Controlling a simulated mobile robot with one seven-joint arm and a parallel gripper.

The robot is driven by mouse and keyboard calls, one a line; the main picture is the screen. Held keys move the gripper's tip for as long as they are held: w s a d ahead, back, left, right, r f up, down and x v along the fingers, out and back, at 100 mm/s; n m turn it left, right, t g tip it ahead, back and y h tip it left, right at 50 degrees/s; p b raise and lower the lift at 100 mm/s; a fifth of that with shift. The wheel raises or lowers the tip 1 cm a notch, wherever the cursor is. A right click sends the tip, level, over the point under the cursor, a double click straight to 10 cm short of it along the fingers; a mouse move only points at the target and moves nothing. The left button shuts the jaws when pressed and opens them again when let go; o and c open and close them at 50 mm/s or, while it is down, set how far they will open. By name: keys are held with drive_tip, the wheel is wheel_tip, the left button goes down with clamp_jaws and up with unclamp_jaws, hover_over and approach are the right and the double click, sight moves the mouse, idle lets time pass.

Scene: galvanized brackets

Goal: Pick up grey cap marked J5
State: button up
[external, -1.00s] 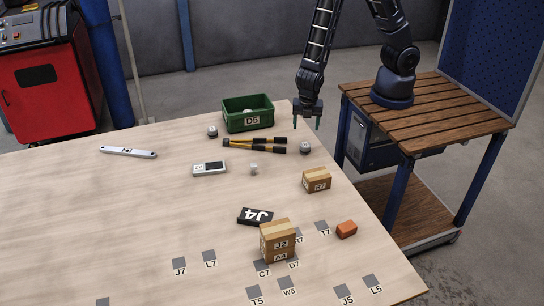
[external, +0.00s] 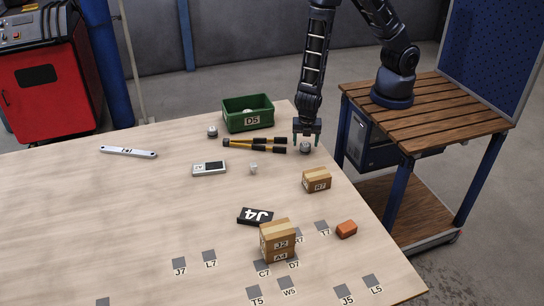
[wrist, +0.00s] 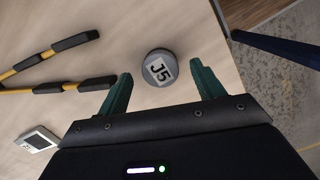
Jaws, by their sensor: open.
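The grey cap marked J5 (wrist: 160,68) is a small round piece with a white label on top. In the wrist view it lies on the table between and a little beyond my two green fingertips, its label readable. In the external view the cap (external: 305,148) sits near the table's right edge, under my gripper. My gripper (external: 307,140) points down over it with its fingers spread. In the wrist view the gripper (wrist: 160,88) is open and empty, with a gap on each side of the cap.
Yellow-and-black pliers (external: 255,145) lie left of the cap. A green bin (external: 234,120) marked D5 stands behind them, with another grey cap (external: 212,132) beside it. A cardboard box (external: 316,181) stands in front. The table edge is close on the right.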

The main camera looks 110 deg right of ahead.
sight(308, 144)
drive_tip(key=shift+s+d+f, duration=0.1)
drive_tip(key=shift+d+f, duration=0.05)
drive_tip(key=shift+f, duration=1.35)
drive_tip(key=shift+c, duration=0.2)
drive_tip(key=c, duration=1.1)
drive_tip(key=shift+o, duration=0.2)
drive_tip(key=shift+r, duration=0.15)
